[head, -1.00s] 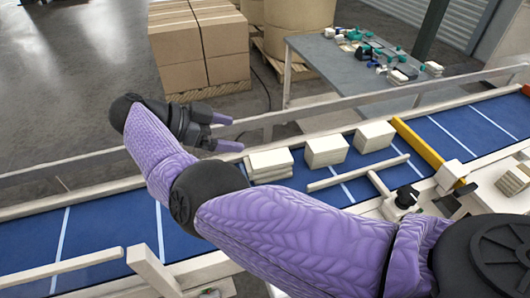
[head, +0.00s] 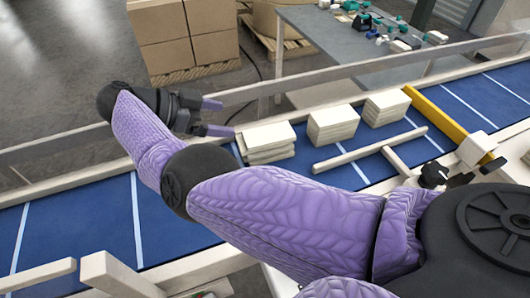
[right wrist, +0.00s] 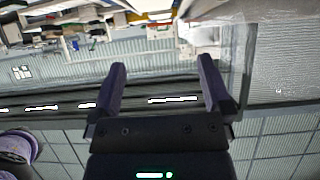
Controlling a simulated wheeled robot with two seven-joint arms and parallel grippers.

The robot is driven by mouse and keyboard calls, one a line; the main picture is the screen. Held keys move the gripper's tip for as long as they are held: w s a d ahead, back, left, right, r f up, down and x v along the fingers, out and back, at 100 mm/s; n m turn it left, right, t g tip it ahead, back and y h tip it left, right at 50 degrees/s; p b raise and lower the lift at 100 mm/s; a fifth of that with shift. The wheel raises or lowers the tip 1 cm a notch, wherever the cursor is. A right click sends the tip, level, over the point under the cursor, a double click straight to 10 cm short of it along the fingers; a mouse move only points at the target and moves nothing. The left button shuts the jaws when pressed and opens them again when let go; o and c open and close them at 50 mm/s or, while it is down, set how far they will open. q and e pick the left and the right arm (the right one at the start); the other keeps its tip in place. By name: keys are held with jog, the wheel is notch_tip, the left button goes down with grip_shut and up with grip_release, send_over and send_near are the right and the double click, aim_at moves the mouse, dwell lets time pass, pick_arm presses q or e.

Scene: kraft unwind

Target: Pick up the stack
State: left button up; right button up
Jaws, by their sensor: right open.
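Three stacks of cream-coloured flat pieces stand in a row on the blue conveyor belt in the head view: a near-left stack (head: 268,142) with slightly uneven layers, a middle stack (head: 333,124) and a far-right stack (head: 387,107). My right gripper (head: 217,117) is open and empty, just left of and behind the near-left stack. Its fingers point right, and I cannot tell whether they touch it. In the right wrist view the open fingers (right wrist: 162,75) have nothing between them, and no stack shows there. My left gripper is not in view.
The blue belt (head: 75,220) runs between pale rails. A yellow bar (head: 436,112) crosses it beyond the stacks. A pale T-shaped pusher (head: 370,150) lies in front of them. A grey table (head: 320,45) with small parts and cardboard boxes (head: 185,35) stand behind.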

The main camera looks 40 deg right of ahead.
aim_at(263, 133)
jog(key=x, duration=0.3)
jog(key=f+p+x, duration=0.1)
jog(key=x, duration=0.2)
jog(key=a+x, duration=0.1)
jog(key=x, duration=0.2)
jog(key=shift+s+d+f, duration=0.15)
jog(key=shift+d+f, duration=0.2)
jog(key=shift+f, duration=0.1)
jog(key=shift+d+f, duration=0.2)
jog(key=shift+d, duration=0.1)
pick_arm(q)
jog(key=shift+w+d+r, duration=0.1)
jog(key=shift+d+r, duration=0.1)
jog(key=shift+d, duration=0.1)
pick_arm(e)
jog(key=shift+f, duration=0.1)
